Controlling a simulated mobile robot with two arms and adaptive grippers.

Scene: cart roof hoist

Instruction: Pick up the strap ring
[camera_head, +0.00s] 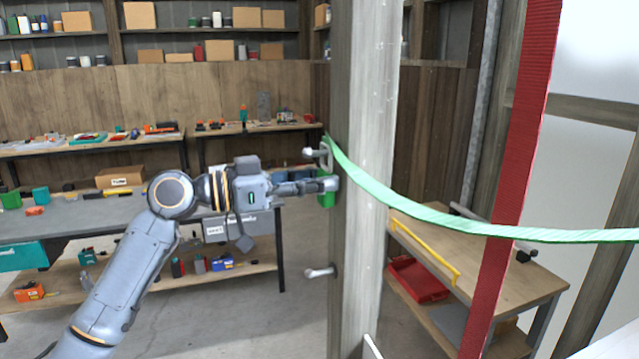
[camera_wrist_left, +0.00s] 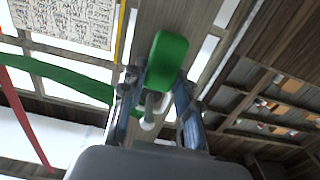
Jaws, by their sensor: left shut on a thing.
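The long green strap (camera_head: 440,217) runs from the wooden post (camera_head: 361,240) off to the right. At its post end is a small metal ring (camera_head: 326,157) beside the upper peg (camera_head: 310,152). A green grip (camera_head: 326,199) shows just below, seemingly part of the strap ring. My left gripper (camera_head: 328,185) reaches in from the left and is shut on this green grip, close to the post. In the left wrist view the grip (camera_wrist_left: 167,60) sits between the two fingers, with a pale peg behind it. Whether the ring still touches the peg is unclear.
A lower peg (camera_head: 320,272) sticks out of the post. A red strap (camera_head: 513,170) hangs at the right, crossed by the green one. Workbenches with tools (camera_head: 130,215) stand behind my left arm. A wooden table (camera_head: 480,262) with a red tray stands right of the post.

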